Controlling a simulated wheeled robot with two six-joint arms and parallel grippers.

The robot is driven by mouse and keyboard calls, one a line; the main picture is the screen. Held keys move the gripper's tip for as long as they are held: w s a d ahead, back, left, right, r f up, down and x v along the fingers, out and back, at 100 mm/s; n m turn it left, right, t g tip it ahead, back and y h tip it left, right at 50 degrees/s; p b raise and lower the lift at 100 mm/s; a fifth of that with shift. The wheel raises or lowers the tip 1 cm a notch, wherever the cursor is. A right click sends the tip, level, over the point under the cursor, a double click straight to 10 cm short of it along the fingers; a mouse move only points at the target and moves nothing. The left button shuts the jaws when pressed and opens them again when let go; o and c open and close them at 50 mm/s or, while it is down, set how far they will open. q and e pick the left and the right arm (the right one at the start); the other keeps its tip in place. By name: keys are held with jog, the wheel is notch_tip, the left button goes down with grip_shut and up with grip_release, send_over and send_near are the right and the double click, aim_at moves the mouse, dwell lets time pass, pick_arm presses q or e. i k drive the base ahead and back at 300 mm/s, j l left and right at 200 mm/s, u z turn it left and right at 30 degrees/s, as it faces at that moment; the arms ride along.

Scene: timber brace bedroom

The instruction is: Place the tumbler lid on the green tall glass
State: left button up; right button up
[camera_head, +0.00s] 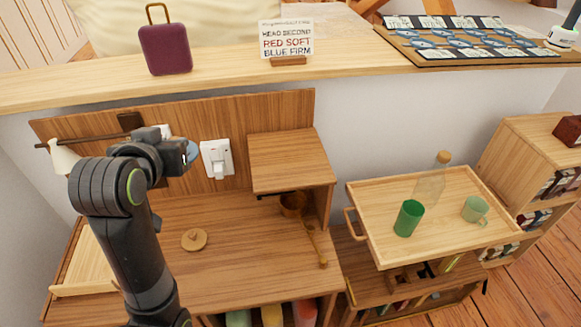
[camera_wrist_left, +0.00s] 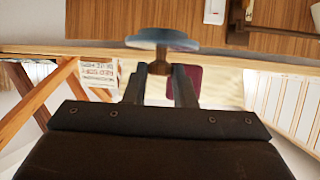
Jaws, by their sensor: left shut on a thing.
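The green tall glass (camera_head: 408,218) stands upright on the wooden tray at the right, with nothing on its rim. My left gripper (camera_head: 188,152) is raised above the desk at the left, far from the glass. It is shut on the tumbler lid, a pale blue disc (camera_head: 194,152) mostly hidden behind the gripper in the head view. In the left wrist view the lid (camera_wrist_left: 162,39) shows edge-on, its brown knob (camera_wrist_left: 158,62) between the two fingers (camera_wrist_left: 160,80). My right gripper is not in view.
The tray (camera_head: 380,250) also holds a clear corked bottle (camera_head: 430,184) behind the glass and a light green mug (camera_head: 475,209). A round wooden lid (camera_head: 194,240) lies on the desk. A wooden box shelf (camera_head: 290,162) rises between desk and tray.

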aim_at(412, 209)
jog(key=z, duration=0.4)
jog(key=l+z, duration=0.15)
jog(key=z, duration=0.7)
jog(key=i+l, duration=0.3)
jog(key=l, duration=0.2)
jog(key=i+l+z, duration=0.1)
jog(key=i+l, duration=0.15)
jog(key=l, duration=0.2)
